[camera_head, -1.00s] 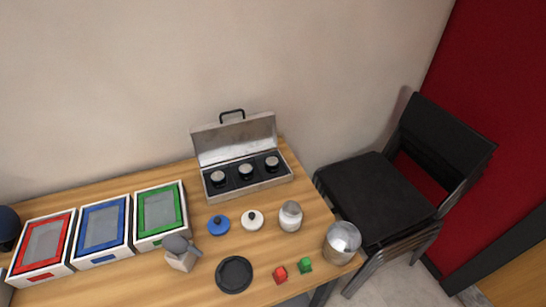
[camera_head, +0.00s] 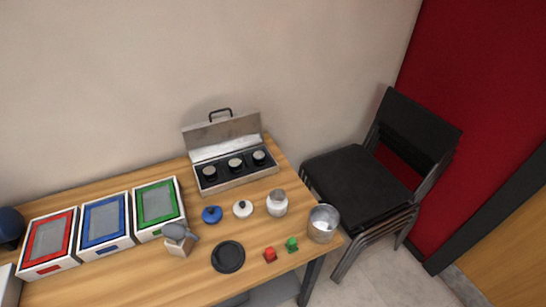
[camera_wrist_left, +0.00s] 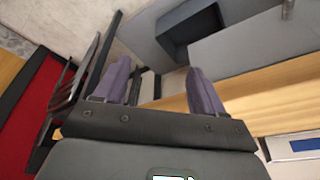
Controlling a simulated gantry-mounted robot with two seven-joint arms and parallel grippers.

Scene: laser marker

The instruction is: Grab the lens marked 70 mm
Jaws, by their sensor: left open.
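An open metal case (camera_head: 240,178) stands at the back of the wooden table, its lid leaning up near the wall. Three dark lenses with pale tops sit in its dark insert: a left lens (camera_head: 210,172), a middle lens (camera_head: 235,164) and a right lens (camera_head: 259,157). Any markings on them are too small to read. My left gripper (camera_wrist_left: 155,88) shows in the left wrist view with its two fingers apart and nothing between them. It is away from the case, which that view does not show. No gripper shows in the head view.
Red (camera_head: 47,242), blue (camera_head: 106,225) and green (camera_head: 157,207) framed boxes line the table's left. In front of the case are a blue lid (camera_head: 212,214), white lid (camera_head: 243,209), jar (camera_head: 277,203), metal can (camera_head: 323,222), black dish (camera_head: 228,257) and small cubes. Black chairs (camera_head: 355,180) stand right.

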